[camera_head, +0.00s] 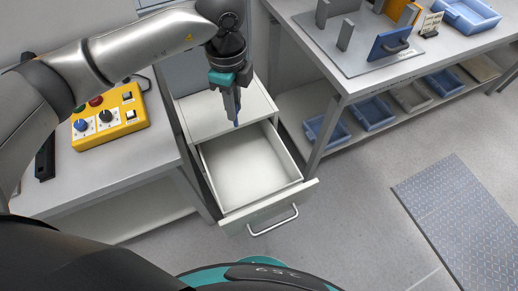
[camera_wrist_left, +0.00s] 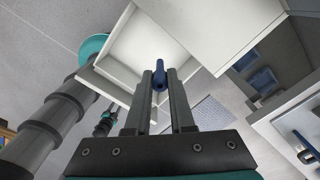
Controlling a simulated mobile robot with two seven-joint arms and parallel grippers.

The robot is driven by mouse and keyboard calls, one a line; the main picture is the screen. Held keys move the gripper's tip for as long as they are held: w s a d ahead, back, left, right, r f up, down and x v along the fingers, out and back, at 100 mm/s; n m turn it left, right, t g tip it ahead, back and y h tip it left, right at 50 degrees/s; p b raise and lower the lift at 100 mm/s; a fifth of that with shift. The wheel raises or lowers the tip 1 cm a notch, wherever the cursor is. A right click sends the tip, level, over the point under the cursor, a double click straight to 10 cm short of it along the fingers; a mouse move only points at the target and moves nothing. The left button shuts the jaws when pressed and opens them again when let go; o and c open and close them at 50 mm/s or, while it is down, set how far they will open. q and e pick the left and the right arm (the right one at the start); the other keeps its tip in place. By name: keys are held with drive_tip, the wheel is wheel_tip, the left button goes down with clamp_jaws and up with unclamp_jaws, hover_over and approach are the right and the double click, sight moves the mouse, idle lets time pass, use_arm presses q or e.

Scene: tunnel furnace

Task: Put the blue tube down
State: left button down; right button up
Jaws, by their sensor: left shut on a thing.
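My left gripper (camera_head: 236,100) comes down from above over the open drawer. It is shut on the blue tube (camera_head: 237,121), whose lower end points down. In the left wrist view the tube (camera_wrist_left: 159,67) sticks out between the two fingertips, above the drawer. The drawer (camera_head: 292,193) is white, pulled open and empty, with a grey handle on its front. The tube is apart from the drawer floor.
A yellow control box (camera_head: 112,120) with knobs and buttons sits on the left bench. A table at the upper right carries a fixture plate (camera_head: 350,62) and a blue tray (camera_head: 468,14); blue bins (camera_head: 328,128) stand on its shelf. The drawer's rims surround the free room inside.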

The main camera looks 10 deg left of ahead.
use_arm(q)
drive_tip(key=shift+w+d+f, duration=0.1)
drive_tip(key=shift+d+f, duration=0.15)
drive_tip(key=shift+d, duration=0.05)
wheel_tip(320, 180, down, 8)
drive_tip(key=shift+r+b, duration=0.25)
drive_tip(key=shift+b, duration=0.3)
drive_tip(key=shift+f+b, duration=1.25)
drive_tip(key=shift+f, duration=4.85)
use_arm(e)
drive_tip(key=shift+a+f, duration=0.15)
drive_tip(key=shift+f, duration=0.8)
drive_tip(key=shift+a+f, duration=0.15)
drive_tip(key=shift+f, duration=0.75)
use_arm(q)
drive_tip(key=shift+f, duration=0.2)
drive_tip(key=c, duration=0.8)
unclamp_jaws()
